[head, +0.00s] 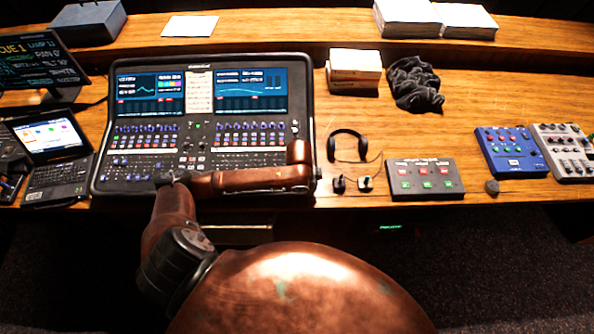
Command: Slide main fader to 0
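The mixing console (304,75) stands on the wooden desk, left of the picture's middle, with two lit screens and rows of small controls below them. I cannot make out which control is the main fader. My copper arm comes up from the lower left and lies bent across the console's front edge, with one link running right to the front right corner. It covers part of the lowest controls there. I cannot make out gripper fingers on it. My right arm and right gripper do not show.
Right of the console are headphones (347,133), a button box (425,179), a blue pedal unit (512,152) and a small grey mixer (566,152). A laptop (58,178) stands at the left. White boxes (355,66) and a dark cloth (415,84) lie behind.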

